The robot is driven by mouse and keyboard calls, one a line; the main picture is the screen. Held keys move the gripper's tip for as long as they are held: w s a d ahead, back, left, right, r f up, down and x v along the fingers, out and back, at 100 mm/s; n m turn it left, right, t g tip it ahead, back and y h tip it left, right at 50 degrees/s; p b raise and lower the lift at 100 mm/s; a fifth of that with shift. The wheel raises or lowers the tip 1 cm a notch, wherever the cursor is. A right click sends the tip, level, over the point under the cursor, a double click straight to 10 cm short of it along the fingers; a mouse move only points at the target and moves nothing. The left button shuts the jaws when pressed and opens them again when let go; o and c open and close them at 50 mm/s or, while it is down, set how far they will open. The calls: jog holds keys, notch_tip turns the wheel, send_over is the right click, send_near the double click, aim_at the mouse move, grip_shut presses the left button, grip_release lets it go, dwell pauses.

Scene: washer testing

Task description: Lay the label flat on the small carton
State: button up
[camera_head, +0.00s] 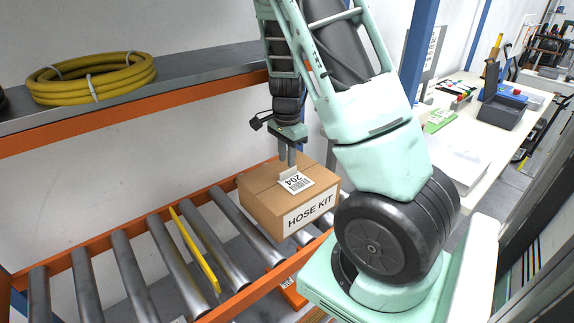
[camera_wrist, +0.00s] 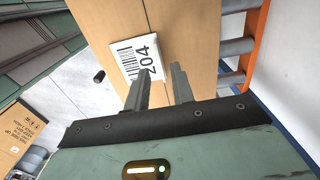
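The small carton (camera_head: 262,197) is a brown box marked HOSE KIT on the roller conveyor. The white label (camera_head: 297,182), printed 204 with a barcode, rests on the carton's top. It also shows in the wrist view (camera_wrist: 127,62), set at an angle to the tape seam. A small pale piece stands at its back edge, by the fingertips. I cannot tell whether the whole label touches the carton. My gripper (camera_head: 287,161) points down just above the label's back edge. In the wrist view its fingers (camera_wrist: 162,72) are apart, the left one overlapping the label's edge.
The conveyor (camera_head: 133,272) has an orange frame and a yellow bar (camera_head: 196,250) across its rollers. A grey shelf above it holds a coiled yellow hose (camera_head: 92,77). A white table (camera_head: 462,140) with papers and bins stands at the right.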

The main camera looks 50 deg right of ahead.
aim_at(287, 177)
notch_tip(287, 177, up, 8)
jog(key=a+n+y, duration=0.1)
jog(key=a+n, duration=0.9)
jog(key=a, duration=1)
jog(key=s+a+r+n, duration=0.2)
jog(key=s+a+n, duration=1.5)
jog(key=a, duration=0.3)
jog(key=shift+a+r+n, duration=0.35)
jog(key=shift+n, duration=0.45)
